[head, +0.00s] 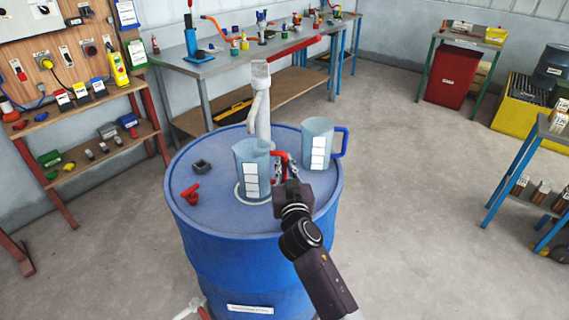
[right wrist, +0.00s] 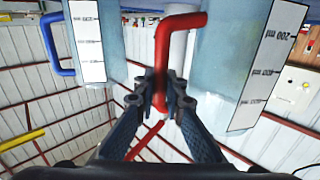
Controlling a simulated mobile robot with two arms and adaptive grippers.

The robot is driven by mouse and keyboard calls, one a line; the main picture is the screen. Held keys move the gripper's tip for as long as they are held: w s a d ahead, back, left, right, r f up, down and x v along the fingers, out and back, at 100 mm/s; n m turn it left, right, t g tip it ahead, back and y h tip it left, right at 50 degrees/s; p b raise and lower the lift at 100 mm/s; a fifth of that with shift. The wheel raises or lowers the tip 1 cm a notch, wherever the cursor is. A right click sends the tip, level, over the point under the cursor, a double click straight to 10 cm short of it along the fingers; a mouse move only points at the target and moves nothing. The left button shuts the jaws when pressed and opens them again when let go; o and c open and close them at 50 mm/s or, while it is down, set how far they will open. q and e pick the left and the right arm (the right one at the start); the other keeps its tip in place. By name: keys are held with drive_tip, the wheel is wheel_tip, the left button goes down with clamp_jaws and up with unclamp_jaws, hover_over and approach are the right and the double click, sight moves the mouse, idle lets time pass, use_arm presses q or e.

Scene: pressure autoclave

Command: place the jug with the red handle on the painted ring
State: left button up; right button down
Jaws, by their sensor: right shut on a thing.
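The jug with the red handle (head: 251,170) is pale blue and see-through, with white scale labels. It looks upright on the blue drum's top, over the painted ring (head: 238,193); part of the white ring shows around its base. I cannot tell whether its base touches the drum. My right gripper (head: 285,180) is shut on the red handle, to the right of the jug's body. In the right wrist view the gripper's fingers (right wrist: 160,95) pinch the red handle (right wrist: 163,62), beside the jug's wall (right wrist: 228,75). My left gripper is not in view.
A jug with a blue handle (head: 316,145) stands close by on the drum (head: 255,255). A white tap-like post (head: 261,105) rises behind. A red valve handle (head: 190,192) and a dark square fitting (head: 202,166) sit on the drum's left. Benches line the walls.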

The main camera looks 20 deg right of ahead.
drive_tip(key=shift+f, duration=0.2)
drive_tip(key=c, duration=2)
unclamp_jaws()
drive_tip(key=shift+s+a+r, duration=0.1)
drive_tip(key=shift+r, duration=0.1)
drive_tip(key=shift+s+a+b, duration=0.3)
drive_tip(key=shift+s+a, duration=0.05)
drive_tip(key=shift+s, duration=1.6)
drive_tip(key=shift+s+a+b, duration=0.3)
drive_tip(key=shift+s+b, duration=0.05)
drive_tip(key=shift+s, duration=1.6)
drive_tip(key=shift+s+a+b, duration=0.3)
drive_tip(key=shift+s+a, duration=0.05)
drive_tip(key=shift+s, duration=1.6)
